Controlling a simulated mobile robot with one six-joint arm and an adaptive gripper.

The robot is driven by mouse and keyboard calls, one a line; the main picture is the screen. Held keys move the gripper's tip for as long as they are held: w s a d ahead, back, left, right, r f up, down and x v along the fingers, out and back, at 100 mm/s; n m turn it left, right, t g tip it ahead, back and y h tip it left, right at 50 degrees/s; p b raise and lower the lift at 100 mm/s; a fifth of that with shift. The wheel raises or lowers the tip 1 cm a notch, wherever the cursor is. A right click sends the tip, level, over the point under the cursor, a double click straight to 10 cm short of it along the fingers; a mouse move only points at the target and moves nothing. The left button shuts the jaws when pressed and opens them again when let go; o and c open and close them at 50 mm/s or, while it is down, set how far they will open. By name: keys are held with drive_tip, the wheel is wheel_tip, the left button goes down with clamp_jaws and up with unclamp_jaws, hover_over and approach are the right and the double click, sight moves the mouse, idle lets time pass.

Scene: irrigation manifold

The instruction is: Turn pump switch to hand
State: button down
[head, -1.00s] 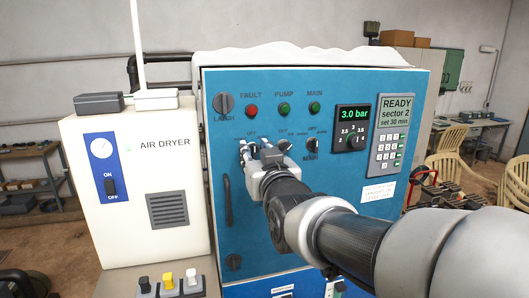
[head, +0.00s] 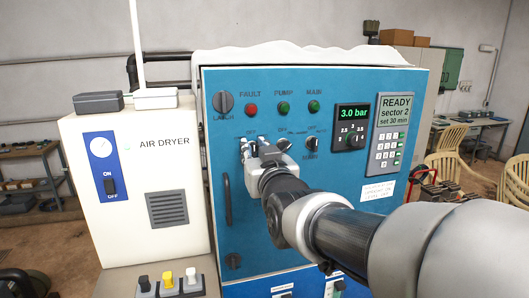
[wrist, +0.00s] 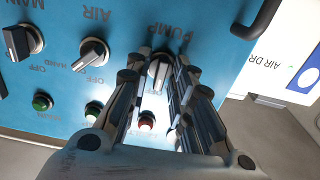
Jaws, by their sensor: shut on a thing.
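The pump switch (wrist: 158,68) is a dark rotary knob with a pale pointer edge, below the upside-down PUMP label in the wrist view. My gripper (head: 256,147) is at the leftmost knob of the row on the blue control panel (head: 300,215). In the wrist view its two fingers (wrist: 158,78) stand on either side of the pump switch and are shut on it. In the head view the gripper hides most of this switch.
The AIR switch (wrist: 94,53) is close beside the fingers, with the MAIN switch (wrist: 23,41) beyond it. Indicator lamps, including the red fault lamp (head: 252,109), sit above the knobs. A door handle (head: 228,199) is below left. The air dryer (head: 160,215) stands left of the panel.

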drive_tip(key=shift+b, duration=0.3)
drive_tip(key=n+b, duration=0.2)
drive_tip(key=n, duration=0.2)
drive_tip(key=shift+f+b, duration=0.1)
drive_tip(key=shift+b, duration=0.2)
drive_tip(key=shift+a+n+b, duration=0.1)
drive_tip(key=shift+n+b, duration=0.55)
drive_tip(key=shift+n, duration=1.65)
drive_tip(key=c, duration=1.7)
unclamp_jaws()
drive_tip(key=shift+s, duration=0.1)
